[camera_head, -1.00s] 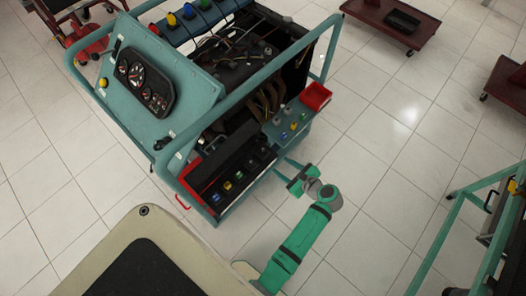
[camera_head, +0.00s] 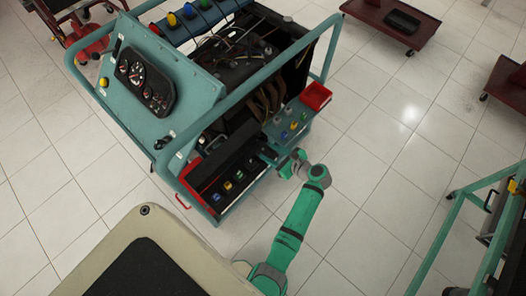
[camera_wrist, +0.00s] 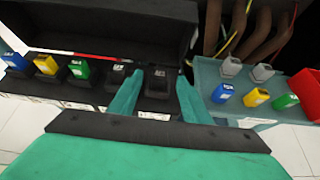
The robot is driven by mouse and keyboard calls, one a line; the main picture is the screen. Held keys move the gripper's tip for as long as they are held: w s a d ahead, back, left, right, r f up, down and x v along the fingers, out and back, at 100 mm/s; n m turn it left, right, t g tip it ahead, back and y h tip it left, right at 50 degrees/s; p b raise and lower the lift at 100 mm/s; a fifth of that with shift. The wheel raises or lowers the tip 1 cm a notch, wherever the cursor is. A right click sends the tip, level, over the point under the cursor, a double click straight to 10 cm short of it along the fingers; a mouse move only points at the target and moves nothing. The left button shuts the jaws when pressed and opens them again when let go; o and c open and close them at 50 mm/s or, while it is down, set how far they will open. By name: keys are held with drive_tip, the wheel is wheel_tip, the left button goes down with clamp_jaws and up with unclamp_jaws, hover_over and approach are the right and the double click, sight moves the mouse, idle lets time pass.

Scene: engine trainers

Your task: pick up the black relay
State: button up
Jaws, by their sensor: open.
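A black relay (camera_wrist: 157,86) with a pale label sits in the dark tray at the front of the engine trainer, in the wrist view. My gripper (camera_wrist: 160,76) is open, with one green finger on each side of this relay. I cannot tell whether the fingers touch it. A second black relay (camera_wrist: 116,76) sits just left of the left finger. In the head view my gripper (camera_head: 271,155) is at the right end of the tray, where its fingers and the relays are too small to make out clearly.
Blue (camera_wrist: 15,60), yellow (camera_wrist: 46,64) and green (camera_wrist: 79,69) relays continue the row leftward. A teal shelf (camera_wrist: 207,72) at right holds several coloured blocks and a red bin (camera_head: 315,96). A dark box wall (camera_wrist: 110,30) rises behind the row.

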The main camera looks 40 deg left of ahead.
drive_tip(key=shift+x, duration=1.45)
clamp_jaws()
drive_tip(key=shift+r, duration=0.2)
drive_tip(key=shift+r, duration=0.25)
wheel_tip(320, 180, up, 2)
drive_tip(key=shift+r, duration=0.15)
drive_tip(key=s+a+r, duration=0.1)
drive_tip(key=s+r, duration=0.9)
drive_tip(key=s, duration=0.4)
drive_tip(key=shift+a, duration=0.25)
